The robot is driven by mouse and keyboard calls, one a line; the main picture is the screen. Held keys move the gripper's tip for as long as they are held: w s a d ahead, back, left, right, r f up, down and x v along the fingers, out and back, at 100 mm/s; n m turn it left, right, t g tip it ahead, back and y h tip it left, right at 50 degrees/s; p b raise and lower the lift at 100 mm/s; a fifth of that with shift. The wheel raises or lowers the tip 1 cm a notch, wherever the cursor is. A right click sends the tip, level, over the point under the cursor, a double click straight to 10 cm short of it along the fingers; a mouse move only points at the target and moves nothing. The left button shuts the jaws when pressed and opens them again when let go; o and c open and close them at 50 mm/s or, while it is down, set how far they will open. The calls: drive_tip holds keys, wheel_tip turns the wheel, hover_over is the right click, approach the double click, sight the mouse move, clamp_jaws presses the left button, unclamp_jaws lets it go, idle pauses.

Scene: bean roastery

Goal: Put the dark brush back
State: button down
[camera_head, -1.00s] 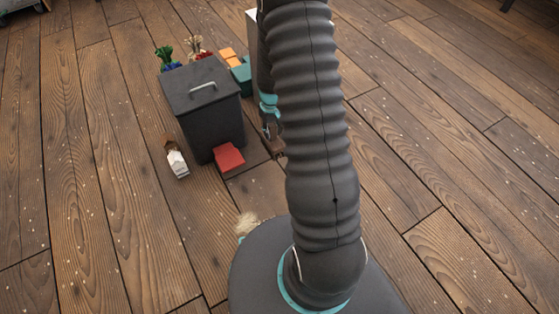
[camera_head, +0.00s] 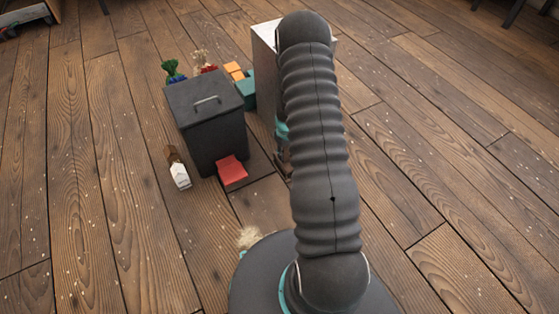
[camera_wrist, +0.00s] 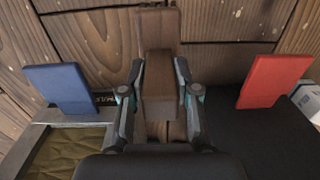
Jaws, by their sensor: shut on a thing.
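A tall pale box (camera_head: 265,50) stands behind. The wrist view shows a blue panel (camera_wrist: 58,86) and red panel (camera_wrist: 272,80).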

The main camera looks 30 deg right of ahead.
drive_tip(key=shift+w+a+f, duration=0.65)
drive_tip(key=shift+w+a, duration=0.05)
drive_tip(key=shift+a, duration=0.1)
drive_tip(key=shift+f, duration=1.95)
drive_tip(key=shift+f, duration=0.1)
drive_tip(key=shift+f+b, duration=0.15)
drive_tip(key=shift+b, duration=0.25)
drive_tip(key=c, duration=0.8)
unclamp_jaws()
drive_tip(key=shift+c, duration=0.2)
